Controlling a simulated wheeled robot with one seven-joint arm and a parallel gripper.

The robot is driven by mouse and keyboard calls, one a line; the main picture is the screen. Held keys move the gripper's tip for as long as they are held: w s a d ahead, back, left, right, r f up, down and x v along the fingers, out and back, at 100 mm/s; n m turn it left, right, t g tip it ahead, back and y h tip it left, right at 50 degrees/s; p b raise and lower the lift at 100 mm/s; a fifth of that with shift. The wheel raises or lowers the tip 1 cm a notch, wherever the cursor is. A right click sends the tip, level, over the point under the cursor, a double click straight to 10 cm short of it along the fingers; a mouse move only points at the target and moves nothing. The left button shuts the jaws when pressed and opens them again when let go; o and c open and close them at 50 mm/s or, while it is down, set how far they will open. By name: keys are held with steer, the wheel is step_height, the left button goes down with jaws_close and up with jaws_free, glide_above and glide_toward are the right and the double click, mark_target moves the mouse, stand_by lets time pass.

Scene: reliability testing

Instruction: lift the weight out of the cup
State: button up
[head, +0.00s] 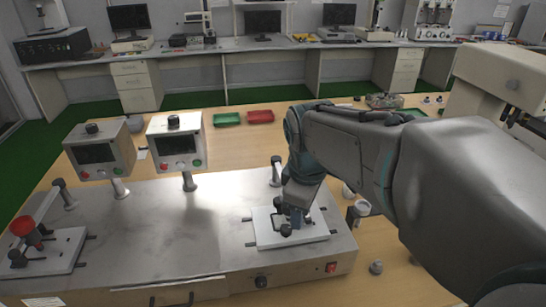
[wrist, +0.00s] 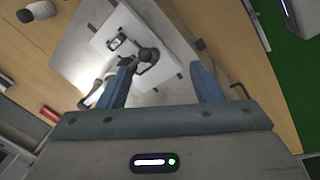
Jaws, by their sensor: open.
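My gripper (head: 296,212) is over the white plate (head: 262,232) at the right end of the metal test bench. In the wrist view its blue fingers are spread with nothing held between them, and the gripper (wrist: 162,68) points at the same white plate (wrist: 172,72). A dark rounded fitting (wrist: 147,56) on that plate lies close to the left fingertip. I cannot tell whether this fitting is the cup or whether a weight sits in it. The arm partly hides this spot in the head view.
Two display boxes (head: 98,153) (head: 176,143) stand on the metal bench (head: 150,230). A red-topped black fitting (head: 24,228) is on the left plate. A small grey piece (head: 376,267) lies on the wooden table, right of the bench. Green (head: 227,119) and red (head: 260,116) trays lie behind.

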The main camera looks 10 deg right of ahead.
steer(key=w+a+r+n+p, duration=0.1)
steer(key=w+r+n+p, duration=0.1)
steer(key=w+r+n, duration=0.35)
steer(key=w+r+n+p, duration=0.3)
steer(key=w+n, duration=0.3)
steer(key=n, duration=0.5)
steer(key=shift+g+h, duration=0.3)
steer(key=shift+g, duration=0.1)
steer(key=f, duration=0.5)
steer(key=w+f, duration=0.1)
steer(key=f, duration=0.2)
steer(key=shift+w+d, duration=0.1)
steer(key=shift+d, duration=0.3)
steer(key=shift+d+f+p, duration=0.2)
steer(key=shift+f+p, duration=0.15)
steer(key=shift+f, duration=1)
steer(key=shift+d+f+p, duration=0.15)
steer(key=shift+f+p, duration=0.2)
steer(key=shift+f, duration=1)
steer(key=c, duration=1.3)
